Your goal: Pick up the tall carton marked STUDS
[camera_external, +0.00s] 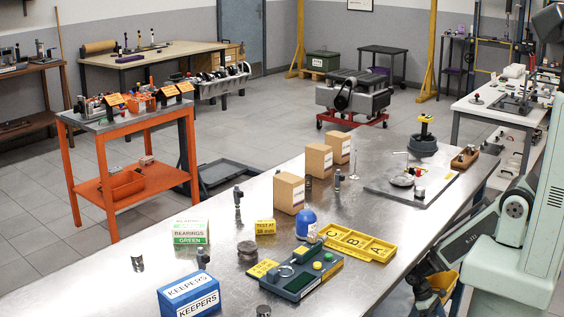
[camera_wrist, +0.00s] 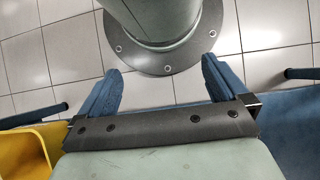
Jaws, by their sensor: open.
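Three plain tan cartons stand upright in a row on the steel bench: a near one (camera_external: 289,194), a middle one (camera_external: 318,161) and a far one (camera_external: 338,147). The near one looks tallest, but it is also closest to the camera. No STUDS marking can be read on any of them, so I cannot tell which carton bears it. My gripper (camera_wrist: 161,72) shows in the wrist view with its two blue fingers wide apart and nothing between them. It hangs over the tiled floor and my round base, away from the cartons. No carton shows in the wrist view.
The steel bench (camera_external: 130,290) also holds a KEEPERS box (camera_external: 190,296), a BEARINGS box (camera_external: 190,233), a blue dome (camera_external: 307,224), a yellow C-B-A tray (camera_external: 357,243) and a dark plate with parts (camera_external: 425,195). A yellow bin (camera_wrist: 25,155) is beside my gripper.

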